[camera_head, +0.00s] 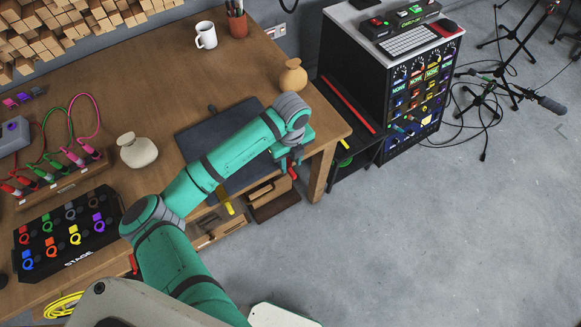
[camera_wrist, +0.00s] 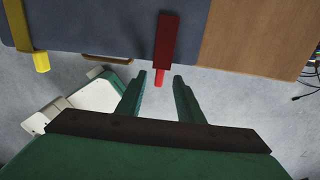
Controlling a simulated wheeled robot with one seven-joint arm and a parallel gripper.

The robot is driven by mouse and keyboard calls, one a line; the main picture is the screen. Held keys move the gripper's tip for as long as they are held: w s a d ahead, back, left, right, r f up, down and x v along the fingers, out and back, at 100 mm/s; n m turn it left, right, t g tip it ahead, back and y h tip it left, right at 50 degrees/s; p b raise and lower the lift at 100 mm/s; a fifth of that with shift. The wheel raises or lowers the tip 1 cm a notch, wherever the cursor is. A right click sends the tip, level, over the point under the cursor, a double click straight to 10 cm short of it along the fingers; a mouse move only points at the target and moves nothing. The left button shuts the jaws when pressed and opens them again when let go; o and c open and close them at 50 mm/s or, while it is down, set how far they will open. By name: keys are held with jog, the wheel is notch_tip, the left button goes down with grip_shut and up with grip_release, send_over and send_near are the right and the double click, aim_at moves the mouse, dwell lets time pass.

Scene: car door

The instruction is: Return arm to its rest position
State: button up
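My green arm reaches across the front right of the wooden table in the head view. My gripper (camera_head: 290,160) hangs at the table's front right edge, partly hidden by the wrist. In the wrist view, my gripper (camera_wrist: 160,92) has its two green fingers apart, with nothing between them. A red-handled tool (camera_wrist: 166,45) lies just beyond the fingertips, its tip near the gap; no contact is clear. A yellow-handled tool (camera_wrist: 40,60) is at the left of the wrist view, and it also shows in the head view (camera_head: 225,199).
The wooden table (camera_head: 160,75) holds a dark mat (camera_head: 205,138), a white mug (camera_head: 206,35), a tan vase (camera_head: 293,75) and a pale vase (camera_head: 138,151). A black box (camera_head: 65,235) with coloured connectors is at left. A rack (camera_head: 385,80) stands at right. Open floor (camera_head: 440,240) lies front right.

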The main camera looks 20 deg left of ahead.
jog(key=shift+r, duration=2.8)
